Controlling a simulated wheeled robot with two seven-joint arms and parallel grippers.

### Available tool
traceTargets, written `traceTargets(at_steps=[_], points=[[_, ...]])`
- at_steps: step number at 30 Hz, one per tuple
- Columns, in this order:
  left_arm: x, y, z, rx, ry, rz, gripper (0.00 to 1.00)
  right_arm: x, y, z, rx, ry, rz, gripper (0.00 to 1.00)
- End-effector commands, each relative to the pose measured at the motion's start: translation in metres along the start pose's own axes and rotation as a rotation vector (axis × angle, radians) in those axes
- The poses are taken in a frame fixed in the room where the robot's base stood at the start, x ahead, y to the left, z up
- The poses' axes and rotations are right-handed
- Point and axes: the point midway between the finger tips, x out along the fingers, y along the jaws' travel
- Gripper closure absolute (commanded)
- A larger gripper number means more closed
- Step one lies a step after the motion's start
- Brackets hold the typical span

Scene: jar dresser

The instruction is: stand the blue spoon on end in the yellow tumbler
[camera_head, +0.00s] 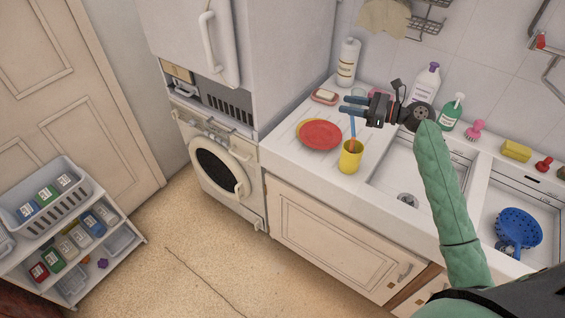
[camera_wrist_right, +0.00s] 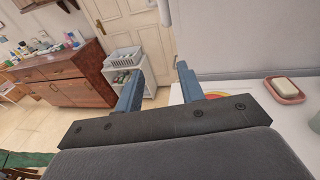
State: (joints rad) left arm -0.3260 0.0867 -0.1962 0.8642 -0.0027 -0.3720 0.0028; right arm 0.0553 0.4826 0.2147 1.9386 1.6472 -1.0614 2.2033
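The yellow tumbler (camera_head: 350,158) stands upright on the white counter, left of the sink. The blue spoon (camera_head: 352,128) stands on end in it, its lower part hidden inside the tumbler and its upper part rising above the rim. My right gripper (camera_head: 343,104) is above the tumbler, near the spoon's top end, with its fingers pointing left. In the right wrist view the two blue fingers of the gripper (camera_wrist_right: 160,85) are wide apart with nothing between them. Whether a finger touches the spoon cannot be told. My left gripper is not in view.
A red plate (camera_head: 321,135) lies left of the tumbler. The sink (camera_head: 405,178) opens at the right, with a blue colander (camera_head: 518,228) beyond.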

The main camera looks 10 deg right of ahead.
Motion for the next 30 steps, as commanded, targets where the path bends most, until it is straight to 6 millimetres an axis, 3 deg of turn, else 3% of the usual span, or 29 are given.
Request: traceTargets(at_steps=[15,30], points=[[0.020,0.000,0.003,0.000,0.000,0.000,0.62,0.070,0.043,-0.008,-0.056,0.174,0.264,0.62],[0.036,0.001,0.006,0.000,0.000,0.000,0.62,0.117,0.086,-0.026,-0.173,0.370,0.556,0.62]])
